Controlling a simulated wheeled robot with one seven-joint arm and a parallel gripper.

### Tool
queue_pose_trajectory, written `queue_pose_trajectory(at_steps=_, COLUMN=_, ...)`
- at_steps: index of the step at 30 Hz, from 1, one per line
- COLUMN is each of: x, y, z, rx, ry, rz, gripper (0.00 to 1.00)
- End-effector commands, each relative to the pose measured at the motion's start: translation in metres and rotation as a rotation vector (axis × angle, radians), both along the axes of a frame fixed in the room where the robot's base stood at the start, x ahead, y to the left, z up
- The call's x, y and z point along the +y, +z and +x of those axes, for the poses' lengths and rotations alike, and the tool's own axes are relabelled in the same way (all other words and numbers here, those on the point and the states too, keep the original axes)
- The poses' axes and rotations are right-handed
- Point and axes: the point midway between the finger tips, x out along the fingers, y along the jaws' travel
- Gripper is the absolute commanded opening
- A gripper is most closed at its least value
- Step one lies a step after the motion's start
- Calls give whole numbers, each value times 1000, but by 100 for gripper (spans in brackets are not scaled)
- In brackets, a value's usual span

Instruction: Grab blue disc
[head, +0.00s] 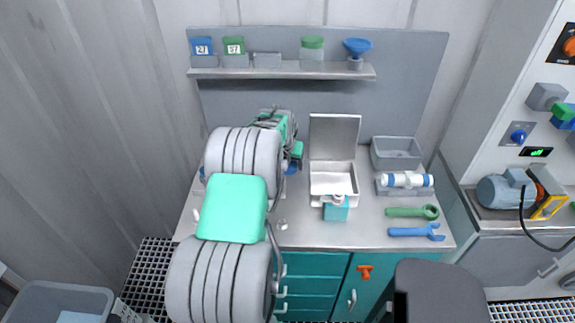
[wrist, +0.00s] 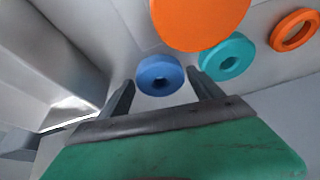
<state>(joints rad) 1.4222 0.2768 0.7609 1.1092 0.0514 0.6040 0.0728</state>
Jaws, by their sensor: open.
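The blue disc (wrist: 160,75), a thick ring with a dark central hole, lies on a pale grey surface in the wrist view. My gripper (wrist: 160,80) is open, with one dark finger at each side of the disc in the picture. The disc shows between and slightly beyond the fingertips. I cannot tell how far above it the fingers are, and no contact is visible. In the head view my arm covers much of the bench's left part. A small blue patch (head: 291,168) shows beside my wrist there; I cannot tell if it is the disc.
A large orange disc (wrist: 200,18), a teal ring (wrist: 229,56) and an orange ring (wrist: 295,31) lie close by. On the bench stand an open white box (head: 333,180), a grey bin (head: 397,153), a green wrench (head: 412,212) and a blue wrench (head: 416,232). A shelf (head: 280,72) spans the back.

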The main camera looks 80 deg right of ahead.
Motion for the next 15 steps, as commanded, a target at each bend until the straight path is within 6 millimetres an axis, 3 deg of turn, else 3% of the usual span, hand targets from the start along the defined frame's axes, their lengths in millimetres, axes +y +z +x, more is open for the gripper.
queue_pose_trajectory(at_steps=4, x=0, y=0, z=0, rx=0, ry=0, rz=-1, gripper=73)
queue_pose_trajectory(at_steps=15, x=0, y=1, z=0, rx=0, ry=1, rz=-1, gripper=43)
